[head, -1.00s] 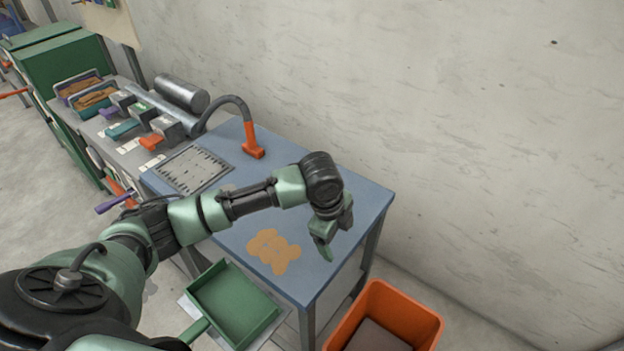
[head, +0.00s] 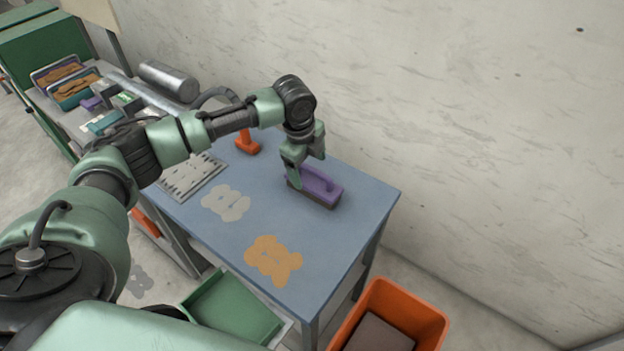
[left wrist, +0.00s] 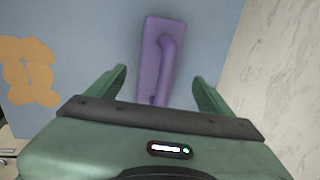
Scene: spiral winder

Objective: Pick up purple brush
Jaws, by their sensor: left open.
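The purple brush (head: 316,186) lies on the blue-grey table, bristles down, with a raised handle along its top. In the left wrist view the brush (left wrist: 150,60) lies ahead of and between the two fingers, its near end partly hidden by my gripper. My left gripper (head: 305,172) is open and over the left end of the brush. Its green fingers in the left wrist view (left wrist: 158,88) stand apart on either side of the brush with gaps, and hold nothing. My right gripper is not in view.
The table (head: 225,250) carries an orange spill patch (head: 273,260), a pale grey patch (head: 225,203) and an orange-footed hose or lamp (head: 247,142). A wall stands behind.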

